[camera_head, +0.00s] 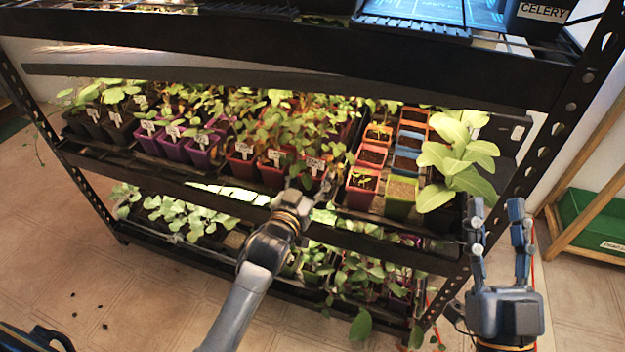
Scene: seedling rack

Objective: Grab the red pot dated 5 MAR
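Red pots with white tags stand in a front row on the middle shelf: a left one (241,168), a middle one (271,175) and a right one (313,181). The tag writing is too small to read, so I cannot tell which says 5 MAR. My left gripper (316,188) is at the shelf's front edge, overlapping the right red pot's lower front in the view. Its fingers are small and blend with the pot, so I cannot tell whether they are open or touch it. My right gripper (500,222) is open and empty, fingers up, in front of the rack's right post.
Purple pots (172,147) stand left of the red ones. Orange, blue and green small pots (401,196) and a large-leaved plant (458,160) stand to the right. The upper shelf beam (300,62) hangs above; leafy plants (190,212) fill the lower shelf.

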